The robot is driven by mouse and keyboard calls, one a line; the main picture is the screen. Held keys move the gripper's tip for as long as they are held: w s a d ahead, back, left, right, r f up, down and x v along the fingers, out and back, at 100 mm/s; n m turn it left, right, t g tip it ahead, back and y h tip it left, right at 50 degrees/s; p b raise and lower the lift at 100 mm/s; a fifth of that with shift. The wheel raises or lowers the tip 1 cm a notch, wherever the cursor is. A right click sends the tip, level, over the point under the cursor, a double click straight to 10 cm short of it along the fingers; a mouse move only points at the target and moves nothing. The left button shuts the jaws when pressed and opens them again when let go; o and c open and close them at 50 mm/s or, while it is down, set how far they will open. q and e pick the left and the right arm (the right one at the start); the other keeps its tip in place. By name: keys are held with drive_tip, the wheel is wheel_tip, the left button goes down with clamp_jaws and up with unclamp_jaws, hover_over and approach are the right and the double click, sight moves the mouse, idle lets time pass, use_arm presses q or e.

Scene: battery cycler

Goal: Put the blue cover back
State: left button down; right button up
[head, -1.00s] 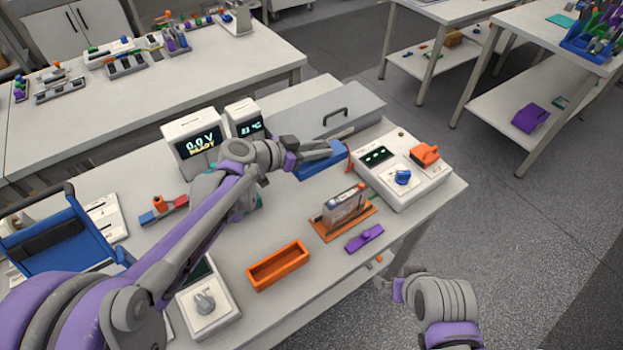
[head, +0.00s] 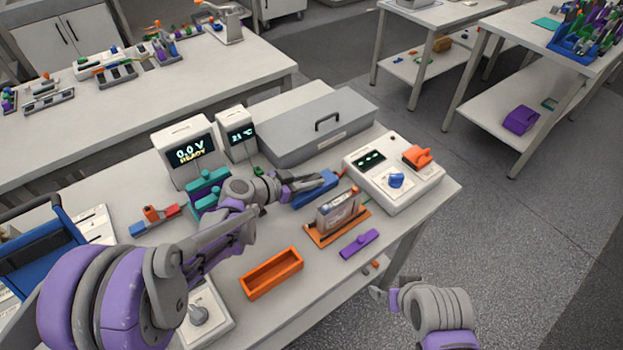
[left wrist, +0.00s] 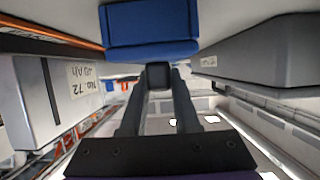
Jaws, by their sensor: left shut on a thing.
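The blue cover (head: 316,190) is at the tip of my left gripper (head: 304,183), low over the table between the grey lidded box and the battery cell. It also shows in the left wrist view (left wrist: 150,25), just beyond the fingers. My left gripper is shut on it, around a dark grip piece (left wrist: 158,76). I cannot tell whether the cover touches what is below it. The battery cell (head: 338,212) stands upright in an orange holder (head: 322,236). My right gripper (head: 384,294) is off the table's front edge, and its finger opening is unclear.
The grey lidded box (head: 310,140) stands behind the cover. A control unit (head: 420,190) with a blue knob is at right. A purple piece (head: 360,244) and an orange tray (head: 271,274) lie in front. The meter (head: 188,152) reads 0.0 V READY.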

use_arm(q)
drive_tip(key=c, duration=0.6)
unclamp_jaws()
drive_tip(key=shift+f, duration=0.1)
drive_tip(key=shift+c, duration=0.2)
drive_tip(key=shift+r, duration=0.25)
drive_tip(key=v, duration=1.2)
drive_tip(key=shift+f, duration=0.2)
